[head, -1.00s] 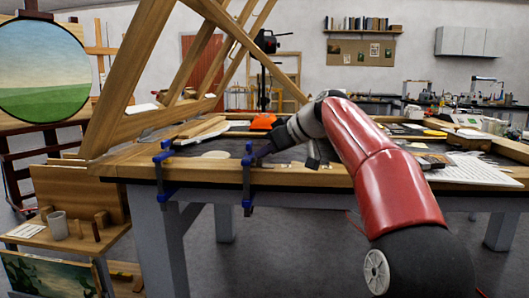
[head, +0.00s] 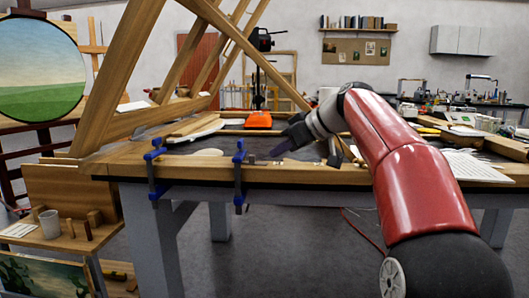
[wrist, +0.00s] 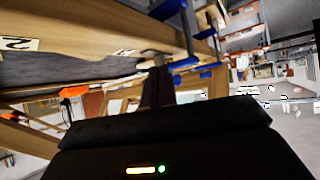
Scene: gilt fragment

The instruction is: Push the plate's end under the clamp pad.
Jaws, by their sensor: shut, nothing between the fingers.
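Two blue bar clamps grip the table's front edge, the left clamp (head: 155,172) and the right clamp (head: 239,175). A pale flat piece (head: 208,152), possibly the plate, lies on the dark tabletop between them. Its contact with a clamp pad cannot be made out. My gripper (head: 277,152) is shut and empty, just right of the right clamp and low over the tabletop, pointing left. In the wrist view its dark fingers (wrist: 157,88) point towards blue clamp parts (wrist: 190,70), with a pale edge beside them.
A large wooden frame (head: 123,80) leans over the table's left side. An orange-based stand (head: 258,120) is at the back. Small blocks (head: 334,152) stand right of my gripper, and papers (head: 470,166) lie farther right. The wooden front rim (head: 300,174) borders the dark surface.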

